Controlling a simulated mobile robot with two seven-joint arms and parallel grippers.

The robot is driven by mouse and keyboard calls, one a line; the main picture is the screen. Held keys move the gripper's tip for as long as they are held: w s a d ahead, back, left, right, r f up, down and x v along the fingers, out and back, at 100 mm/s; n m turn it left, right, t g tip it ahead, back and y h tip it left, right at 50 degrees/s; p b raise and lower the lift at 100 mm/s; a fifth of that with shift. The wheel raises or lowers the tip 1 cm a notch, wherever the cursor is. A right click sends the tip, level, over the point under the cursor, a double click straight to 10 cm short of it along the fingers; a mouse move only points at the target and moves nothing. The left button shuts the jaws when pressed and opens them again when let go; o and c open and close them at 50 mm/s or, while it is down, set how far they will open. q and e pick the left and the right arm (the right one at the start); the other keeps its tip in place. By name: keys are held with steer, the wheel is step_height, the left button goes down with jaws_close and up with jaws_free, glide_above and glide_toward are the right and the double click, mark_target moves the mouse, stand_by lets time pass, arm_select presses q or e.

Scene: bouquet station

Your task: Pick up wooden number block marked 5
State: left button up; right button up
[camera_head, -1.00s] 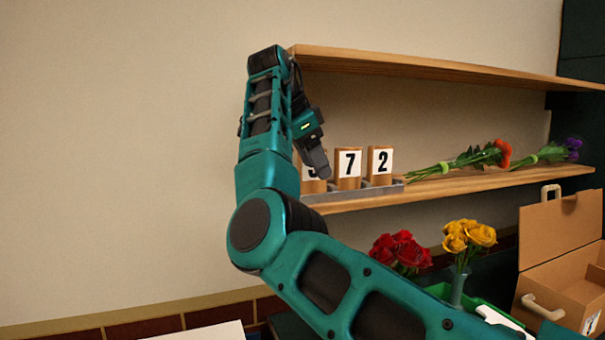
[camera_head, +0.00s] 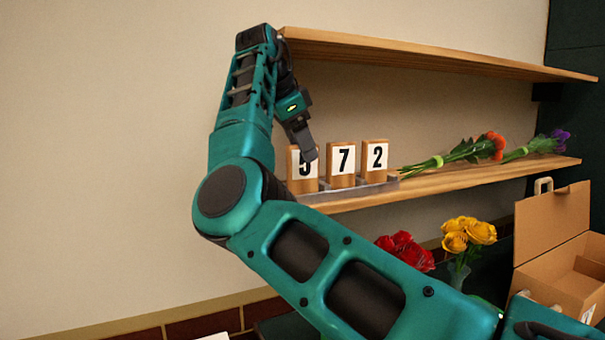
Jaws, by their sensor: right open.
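The wooden number block marked 5 (camera_head: 307,182) stands upright at the left end of a grey holder (camera_head: 345,192) on the lower shelf. My right gripper (camera_head: 306,150) points down at this block, and its finger covers the upper part of the 5. I see one finger clearly; the other is hidden, and I cannot tell whether the finger touches the block. The gripper is open with nothing held. The block marked 7 (camera_head: 341,163) and the block marked 2 (camera_head: 375,160) stand to the right in the same holder. My left gripper is not in view.
The upper shelf (camera_head: 430,55) runs just above my gripper. Orange flowers (camera_head: 488,146) and purple flowers (camera_head: 550,142) lie on the lower shelf (camera_head: 470,178) at right. Red roses (camera_head: 405,250), yellow roses (camera_head: 467,233) and an open cardboard box (camera_head: 550,228) stand below.

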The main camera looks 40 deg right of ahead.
steer(key=shift+x, duration=0.9)
steer(key=shift+c, duration=0.2)
jaws_close()
